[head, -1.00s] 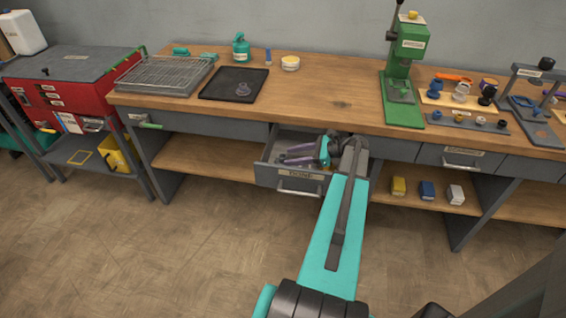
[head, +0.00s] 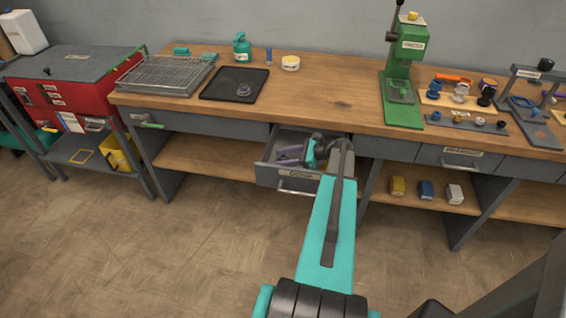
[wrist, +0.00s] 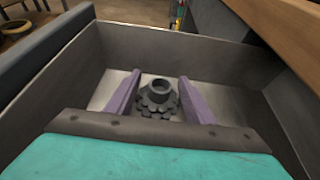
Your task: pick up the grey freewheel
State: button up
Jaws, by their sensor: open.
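The grey freewheel (wrist: 158,98) lies on the floor of the open drawer, its toothed rim and raised hollow hub showing in the wrist view. My gripper (wrist: 157,90) is open, with one purple finger on either side of the freewheel in that view. The fingers look apart from it; how far above it they are I cannot tell. In the head view my gripper (head: 288,156) reaches into the drawer (head: 297,184) from the right side, and the freewheel is hidden there.
The drawer walls (wrist: 190,50) stand close around my gripper. The wooden bench top (head: 325,97) overhangs behind the drawer. A black tray (head: 215,93) with a small ring-like part lies on it, and a green press (head: 405,75) stands to the right. Floor in front is clear.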

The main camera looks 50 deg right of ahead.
jog(key=shift+s, duration=0.1)
grip_shut()
dwell(0.3)
notch_tip(320, 180, up, 10)
jog(key=b, duration=0.1)
jog(key=shift+b, duration=0.3)
dwell(0.4)
dwell(0.5)
